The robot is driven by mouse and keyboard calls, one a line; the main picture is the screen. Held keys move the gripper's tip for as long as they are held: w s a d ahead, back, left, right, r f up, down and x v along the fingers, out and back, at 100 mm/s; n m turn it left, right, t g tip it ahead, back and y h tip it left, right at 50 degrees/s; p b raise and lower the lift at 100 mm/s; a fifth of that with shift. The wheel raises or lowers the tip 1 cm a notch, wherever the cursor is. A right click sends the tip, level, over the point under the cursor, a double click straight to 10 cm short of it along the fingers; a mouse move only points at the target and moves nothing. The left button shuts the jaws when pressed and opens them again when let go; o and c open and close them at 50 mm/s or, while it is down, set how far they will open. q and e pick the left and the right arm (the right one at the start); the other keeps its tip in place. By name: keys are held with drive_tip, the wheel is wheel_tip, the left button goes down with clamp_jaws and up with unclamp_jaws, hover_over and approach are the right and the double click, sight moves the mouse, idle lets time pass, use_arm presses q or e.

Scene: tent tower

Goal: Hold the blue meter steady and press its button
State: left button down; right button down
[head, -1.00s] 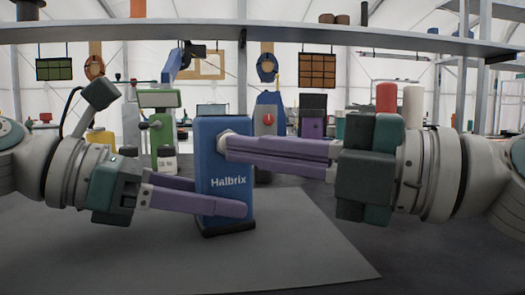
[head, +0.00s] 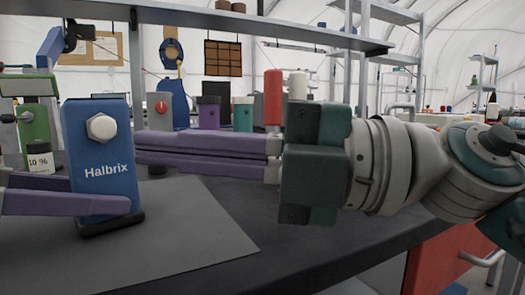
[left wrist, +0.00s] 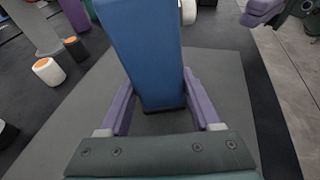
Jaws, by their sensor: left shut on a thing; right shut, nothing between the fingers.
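The blue meter (head: 98,185), marked "Halbrix", stands upright on its dark base at the left of the head view. Its white six-sided button (head: 102,127) is in plain sight high on the front face. My left gripper (head: 100,201) is shut on the meter, one purple finger across its lower front; the far finger is mostly hidden. In the left wrist view the meter (left wrist: 145,45) stands between both fingers. My right gripper (head: 140,147) is shut and empty, its tips just right of the meter, below and apart from the button. Part of it shows in the left wrist view (left wrist: 258,14).
The meter stands on a grey mat (head: 190,245) on a dark bench. Behind are a grey box with a red knob (head: 159,110), a purple container (head: 208,112), a red cylinder (head: 273,95) and a green device (head: 35,130). A shelf crosses above. The front mat is clear.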

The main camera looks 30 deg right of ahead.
use_arm(q)
drive_tip(key=shift+w, duration=0.1)
use_arm(e)
drive_tip(key=v, duration=0.7)
drive_tip(key=shift+r, duration=0.15)
idle(0.9)
use_arm(q)
unclamp_jaws()
